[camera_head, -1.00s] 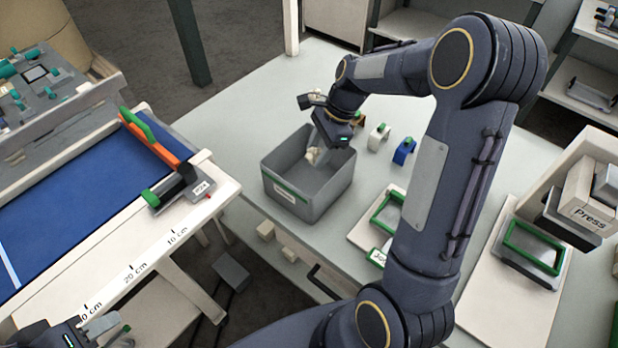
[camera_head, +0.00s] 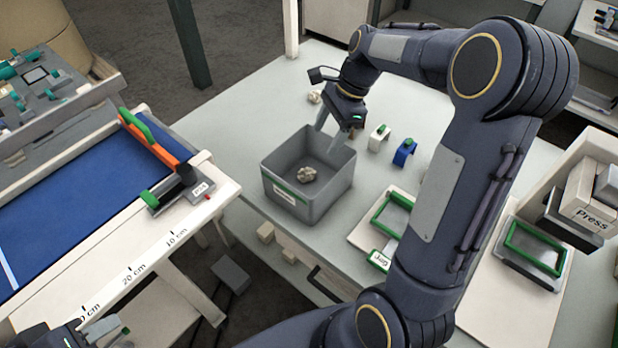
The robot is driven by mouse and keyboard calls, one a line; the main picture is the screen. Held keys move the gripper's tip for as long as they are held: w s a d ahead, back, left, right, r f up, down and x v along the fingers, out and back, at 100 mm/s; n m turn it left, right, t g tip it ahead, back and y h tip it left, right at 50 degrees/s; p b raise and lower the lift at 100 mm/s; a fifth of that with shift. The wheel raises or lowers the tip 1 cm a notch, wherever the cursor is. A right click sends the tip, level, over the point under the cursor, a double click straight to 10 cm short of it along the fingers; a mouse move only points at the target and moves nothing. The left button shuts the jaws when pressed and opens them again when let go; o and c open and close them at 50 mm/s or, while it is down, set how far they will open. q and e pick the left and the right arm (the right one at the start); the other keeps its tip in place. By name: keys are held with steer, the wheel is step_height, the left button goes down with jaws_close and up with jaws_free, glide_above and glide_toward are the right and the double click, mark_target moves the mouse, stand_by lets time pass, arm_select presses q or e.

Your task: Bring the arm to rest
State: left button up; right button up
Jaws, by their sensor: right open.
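My right arm (camera_head: 440,190) reaches up and over the work table. Its gripper (camera_head: 328,138) is open and empty, fingers pointing down, above the back right rim of the grey bin (camera_head: 275,172). A crumpled pale lump (camera_head: 307,174) lies on the bin's floor, apart from the fingers. My left gripper (camera_head: 92,330) shows only in part at the bottom left corner; its jaws are too cut off to judge.
Another pale lump (camera_head: 315,96) lies behind the bin. A green-framed board (camera_head: 390,215) and a press (camera_head: 575,205) stand further right. A blue-topped bench (camera_head: 80,205) is at left.

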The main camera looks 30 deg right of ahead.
steer(key=shift+v, duration=0.85)
steer(key=s+a+n+t, duration=0.1)
steer(key=s+a+n, duration=0.2)
steer(key=s+n, duration=0.3)
steer(key=s+a+n+t, duration=0.2)
steer(key=s+a+n, duration=0.2)
steer(key=s+n, duration=0.2)
steer(key=s+a+r+n+t, duration=0.1)
steer(key=s+a+n+t, duration=0.1)
steer(key=s+n, duration=0.3)
steer(key=s+a, duration=0.1)
steer(key=s, duration=0.3)
steer(key=shift+s+a+n+h, duration=0.25)
steer(key=shift+a+n+h, duration=0.05)
steer(key=shift+n, duration=0.1)
